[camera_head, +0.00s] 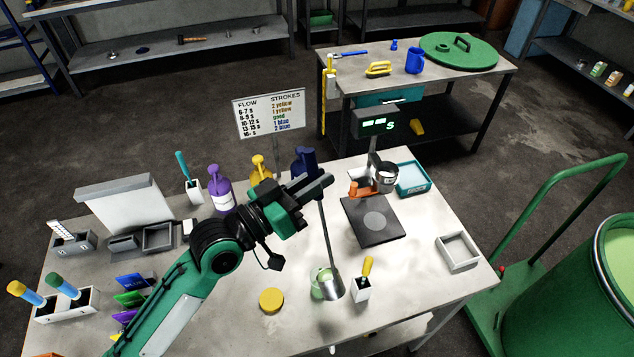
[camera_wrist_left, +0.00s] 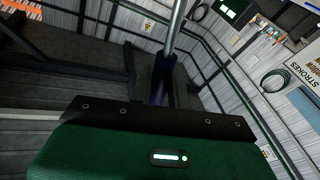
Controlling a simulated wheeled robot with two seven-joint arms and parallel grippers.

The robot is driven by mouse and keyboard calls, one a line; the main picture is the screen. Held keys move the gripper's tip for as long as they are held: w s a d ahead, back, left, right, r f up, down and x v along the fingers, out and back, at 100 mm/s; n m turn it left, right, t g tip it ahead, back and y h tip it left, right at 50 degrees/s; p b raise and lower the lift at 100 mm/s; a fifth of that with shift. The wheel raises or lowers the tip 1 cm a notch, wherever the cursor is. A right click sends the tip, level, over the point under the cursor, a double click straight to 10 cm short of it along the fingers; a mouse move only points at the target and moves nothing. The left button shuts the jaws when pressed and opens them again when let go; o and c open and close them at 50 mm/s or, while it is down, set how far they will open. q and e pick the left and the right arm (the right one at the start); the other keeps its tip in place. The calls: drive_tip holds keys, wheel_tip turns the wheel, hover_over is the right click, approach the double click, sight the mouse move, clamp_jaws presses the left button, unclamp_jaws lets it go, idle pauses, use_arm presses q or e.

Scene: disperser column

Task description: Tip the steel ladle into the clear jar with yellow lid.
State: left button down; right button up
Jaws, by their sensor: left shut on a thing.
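My left gripper (camera_head: 318,188) is shut on the upper handle of the steel ladle (camera_head: 334,289). The ladle's thin rod slopes down to its cup, which looks tilted beside or over the rim of the clear jar (camera_head: 317,292). The cup hides part of the jar, and I cannot tell whether they touch. Pale green shows at the jar's mouth. The yellow lid (camera_head: 271,299) lies apart on the table, left of the jar. In the left wrist view the ladle's rod (camera_wrist_left: 177,25) rises beyond the gripper body. My right gripper is not in view.
A white holder with a yellow-handled tool (camera_head: 366,268) stands close right of the jar. A dark plate (camera_head: 373,221) lies behind it and a grey tray (camera_head: 458,251) at right. Purple (camera_head: 221,190) and yellow bottles stand behind my arm. The table's front right is clear.

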use_arm(q)
drive_tip(key=w+a+f+n+b, duration=0.3)
drive_tip(key=w+a+f+n, duration=0.1)
drive_tip(key=w, duration=0.3)
drive_tip(key=w+a+f+n+y+b, duration=0.1)
drive_tip(key=w+a+f+n+b, duration=0.2)
drive_tip(key=w, duration=0.4)
drive_tip(key=shift+a+f+n+t+b, duration=0.35)
drive_tip(key=shift+a+n+b, duration=0.25)
drive_tip(key=shift+a, duration=0.75)
idle(3.7)
drive_tip(key=shift+w+a+f+n+y+b, duration=0.1)
drive_tip(key=shift+w+a+f+n+b, duration=0.25)
drive_tip(key=shift+w+f+b, duration=0.25)
drive_tip(key=shift+w+a+f+n+y+b, duration=0.1)
drive_tip(key=shift+w+a+f+n+b, duration=0.25)
drive_tip(key=shift+f, duration=0.35)
drive_tip(key=shift+w+a+f+n+y+b, duration=0.1)
drive_tip(key=shift+w+a+f+n+b, duration=0.25)
drive_tip(key=shift+w+f, duration=0.25)
